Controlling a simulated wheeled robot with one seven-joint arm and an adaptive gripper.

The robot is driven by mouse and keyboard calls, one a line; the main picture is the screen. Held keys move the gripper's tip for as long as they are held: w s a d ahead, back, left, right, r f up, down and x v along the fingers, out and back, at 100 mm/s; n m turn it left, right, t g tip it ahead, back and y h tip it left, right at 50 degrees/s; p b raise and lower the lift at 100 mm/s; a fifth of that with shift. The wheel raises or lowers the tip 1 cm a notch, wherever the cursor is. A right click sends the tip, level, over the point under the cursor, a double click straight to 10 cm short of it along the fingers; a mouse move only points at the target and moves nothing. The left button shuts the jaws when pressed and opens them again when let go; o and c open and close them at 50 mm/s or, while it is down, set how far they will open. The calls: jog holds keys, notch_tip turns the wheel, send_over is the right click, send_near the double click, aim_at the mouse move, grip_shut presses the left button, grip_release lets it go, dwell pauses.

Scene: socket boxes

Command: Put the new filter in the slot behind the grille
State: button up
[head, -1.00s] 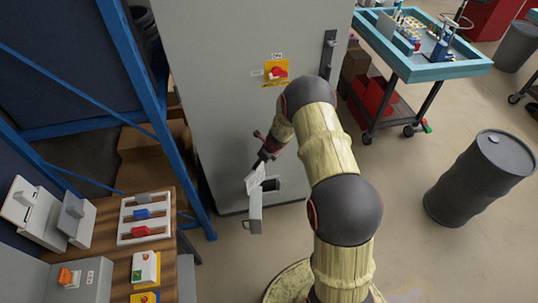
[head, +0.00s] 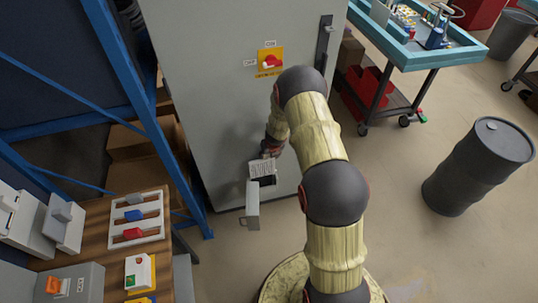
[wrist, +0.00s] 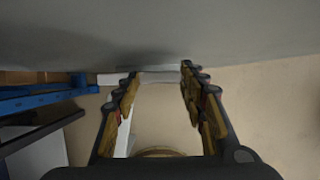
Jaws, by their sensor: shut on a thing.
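The new filter (head: 262,169) is a pale, finely lined panel in front of the tall grey cabinet, low on its face. My gripper (head: 270,150) is shut on it and holds it from above. The filter stands nearly upright, just above the dark slot (head: 267,181); I cannot tell whether its lower edge has entered. The grille (head: 252,206) is a grey flap swung out, below and left of the slot. In the wrist view my gripper's fingers (wrist: 160,73) point toward the cabinet, with a pale strip at their tips that may be the filter's edge.
The grey cabinet (head: 225,90) carries a red switch on a yellow plate (head: 271,61) above my gripper. A wooden bench (head: 95,240) with switch boxes stands at left beside a blue rack (head: 135,90). A dark drum (head: 478,167) and a teal cart (head: 430,62) are at right.

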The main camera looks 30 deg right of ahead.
aim_at(269, 168)
jog(key=shift+f+b, duration=0.65)
jog(key=shift+f, duration=0.45)
dwell(0.5)
jog(key=shift+f+b, duration=0.45)
jog(key=shift+f, duration=0.35)
jog(key=shift+f+b, duration=3.15)
jog(key=shift+f, duration=0.35)
